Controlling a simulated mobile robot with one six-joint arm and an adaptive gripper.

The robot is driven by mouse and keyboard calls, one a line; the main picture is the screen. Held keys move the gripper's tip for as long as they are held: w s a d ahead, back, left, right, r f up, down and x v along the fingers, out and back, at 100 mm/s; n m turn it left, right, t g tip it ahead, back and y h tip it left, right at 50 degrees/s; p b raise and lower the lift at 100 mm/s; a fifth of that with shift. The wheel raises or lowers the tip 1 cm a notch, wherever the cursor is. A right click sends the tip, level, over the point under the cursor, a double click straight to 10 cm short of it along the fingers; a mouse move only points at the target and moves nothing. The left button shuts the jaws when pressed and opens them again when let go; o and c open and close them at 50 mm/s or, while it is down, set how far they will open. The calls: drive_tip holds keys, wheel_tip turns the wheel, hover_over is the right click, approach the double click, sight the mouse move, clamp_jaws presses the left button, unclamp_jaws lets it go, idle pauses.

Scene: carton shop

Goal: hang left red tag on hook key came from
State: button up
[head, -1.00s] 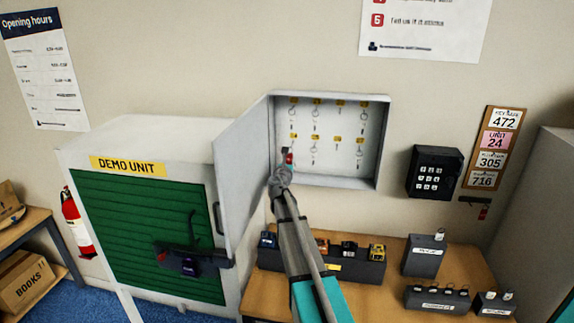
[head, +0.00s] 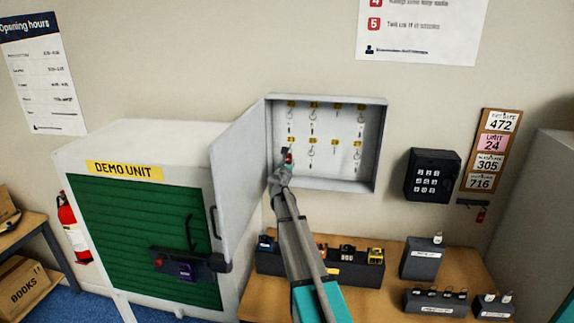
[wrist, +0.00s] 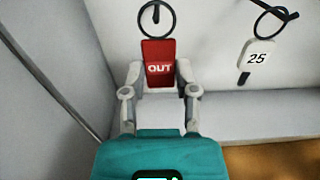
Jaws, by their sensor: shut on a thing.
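My gripper (head: 285,168) is shut on a red tag (wrist: 159,64) marked OUT, with the tag upright between the fingertips. The tag's dark ring (wrist: 155,18) stands above it, with a short dark piece inside the ring. I cannot tell whether that piece is a hook through the ring. The tag also shows in the head view (head: 289,158), at the lower left inside the open key cabinet (head: 381,150). To its right in the wrist view, a white key tag marked 25 (wrist: 257,57) hangs by a ring from a dark hook (wrist: 285,16).
The cabinet door (head: 238,180) stands open just left of my arm. Several keys hang in two rows under yellow labels. Another red tag (head: 481,215) hangs by the number board (head: 490,150). A keypad box (head: 434,175) and dark holders (head: 422,258) are at right.

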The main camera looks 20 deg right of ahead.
drive_tip(key=shift+w+d+f, duration=0.2)
drive_tip(key=shift+w, duration=0.1)
idle(0.7)
drive_tip(key=o, duration=0.9)
drive_tip(key=shift+o, duration=0.2)
drive_tip(key=v, duration=1.2)
drive_tip(key=shift+d, duration=0.1)
